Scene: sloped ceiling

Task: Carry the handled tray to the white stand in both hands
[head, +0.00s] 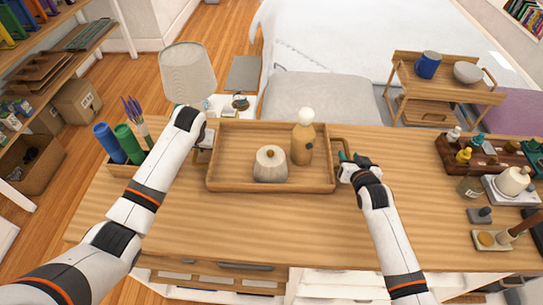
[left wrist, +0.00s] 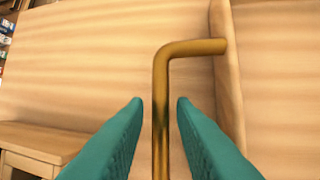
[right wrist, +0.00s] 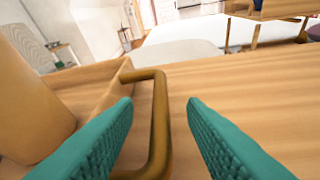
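The wooden handled tray (head: 225,186) lies flat on the wooden table. It carries a ribbed cream jar (head: 270,165) and a tan bottle with a white round top (head: 302,143). My left gripper (head: 206,139) is at the tray's left side; in the left wrist view its teal fingers stand apart on either side of the brass handle (left wrist: 161,90). My right gripper (head: 345,160) is at the right side; in the right wrist view its fingers are apart with the other brass handle (right wrist: 160,110) between them. I cannot single out the white stand with certainty.
A lamp (head: 188,73) and blue and green cylinders (head: 128,143) stand left. A dark wooden rack of bottles (head: 452,155) and a white pot (head: 513,181) stand right. A wooden cart (head: 455,92) is beyond the table. The table in front of the tray is clear.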

